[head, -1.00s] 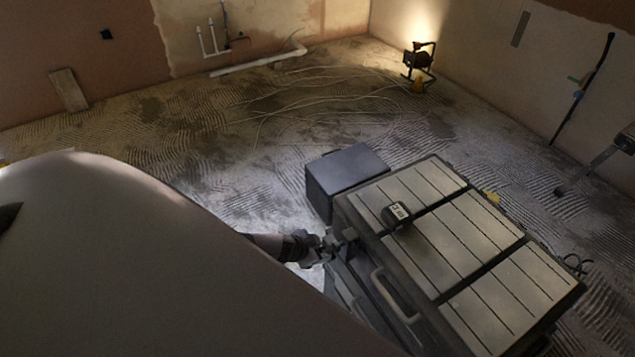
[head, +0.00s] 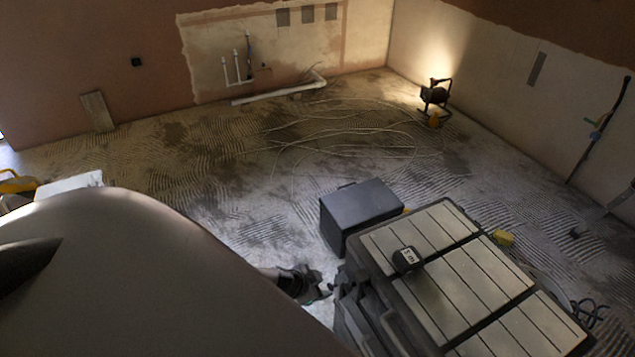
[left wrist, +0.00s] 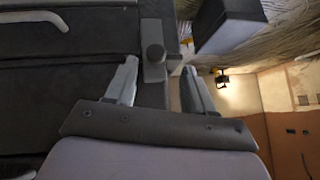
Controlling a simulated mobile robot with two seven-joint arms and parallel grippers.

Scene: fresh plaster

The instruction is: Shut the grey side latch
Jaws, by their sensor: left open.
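The grey side latch (left wrist: 154,73) shows in the left wrist view as a small plate with a round knob on the dark side of a large tool case (head: 386,298). I cannot tell whether the latch is shut. My left gripper (left wrist: 160,68) is open and empty, and the latch appears between its two fingers in that view. In the head view the left gripper (head: 324,291) is just left of the case's side, with a small gap visible. The latch is not clear in the head view. My right gripper is not in view.
A dark grey box (head: 362,212) stands behind the case. A tape measure (head: 407,260) lies on the case's lid. A lit work lamp (head: 435,95), loose cables and white pipes (head: 280,90) are farther back. The combed floor left of the box is clear.

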